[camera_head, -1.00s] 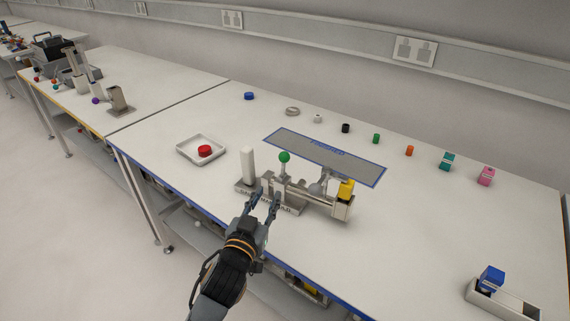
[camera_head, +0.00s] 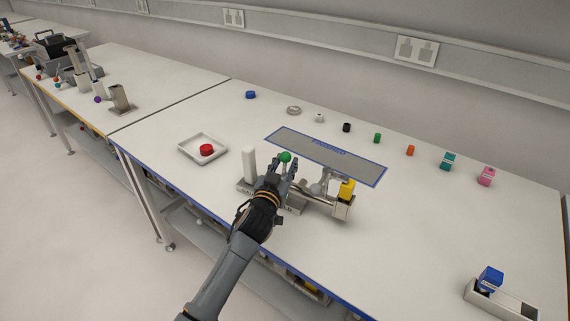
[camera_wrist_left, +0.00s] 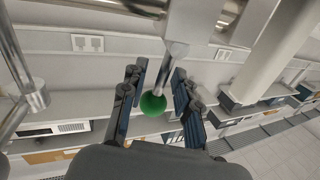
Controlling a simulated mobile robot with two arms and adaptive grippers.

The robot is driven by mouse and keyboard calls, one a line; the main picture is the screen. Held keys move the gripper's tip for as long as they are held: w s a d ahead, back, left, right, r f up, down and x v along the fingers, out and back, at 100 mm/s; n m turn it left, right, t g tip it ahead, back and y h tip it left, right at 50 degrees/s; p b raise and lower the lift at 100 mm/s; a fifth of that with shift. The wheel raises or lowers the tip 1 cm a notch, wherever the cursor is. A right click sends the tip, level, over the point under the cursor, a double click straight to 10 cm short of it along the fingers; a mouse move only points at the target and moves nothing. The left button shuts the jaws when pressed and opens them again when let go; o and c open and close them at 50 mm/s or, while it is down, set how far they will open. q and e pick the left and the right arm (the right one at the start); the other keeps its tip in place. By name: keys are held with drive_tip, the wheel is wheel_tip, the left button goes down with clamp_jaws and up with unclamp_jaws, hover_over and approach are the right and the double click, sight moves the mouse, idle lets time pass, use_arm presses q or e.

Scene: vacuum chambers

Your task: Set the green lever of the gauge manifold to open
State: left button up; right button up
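The gauge manifold (camera_head: 339,205) is a grey metal assembly near the front edge of the table, with a white post and a yellow block. The green lever's ball knob (camera_head: 285,157) stands upright on it. In the left wrist view the green ball (camera_wrist_left: 153,104) and its metal stem lie between the two fingers. My left gripper (camera_head: 282,163) is open around the green ball, with a gap visible on both sides in the left wrist view (camera_wrist_left: 153,95). My arm hides the front of the manifold. My right gripper is in no view.
Several small coloured parts stand along the back. A blue block (camera_head: 490,278) sits in a holder at right.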

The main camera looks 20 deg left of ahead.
use_arm(q)
clamp_jaws()
idle(0.4)
drive_tip(key=shift+a+r+n+p, duration=0.2)
drive_tip(key=shift+a+n+p, duration=0.1)
drive_tip(key=shift+n+p, duration=0.6)
drive_tip(key=shift+w+a+n+g+p, duration=0.15)
drive_tip(key=shift+a+n+g+p, duration=0.3)
drive_tip(key=shift+n+p, duration=0.65)
drive_tip(key=n+p, duration=0.1)
drive_tip(key=a+n+p, duration=0.1)
drive_tip(key=shift+w+a+f+n+g+h, duration=0.1)
drive_tip(key=shift+a+f+n+g+h, duration=0.05)
drive_tip(key=shift+f+n+g+h, duration=0.2)
drive_tip(key=shift+w+a+f+n+h+p, duration=0.1)
drive_tip(key=shift+a+f+n+h+p, duration=0.15)
drive_tip(key=shift+n, duration=0.35)
drive_tip(key=shift+a+f+n+p, duration=0.1)
drive_tip(key=shift+f+n+p, duration=0.1)
drive_tip(key=shift+n+p, duration=0.25)
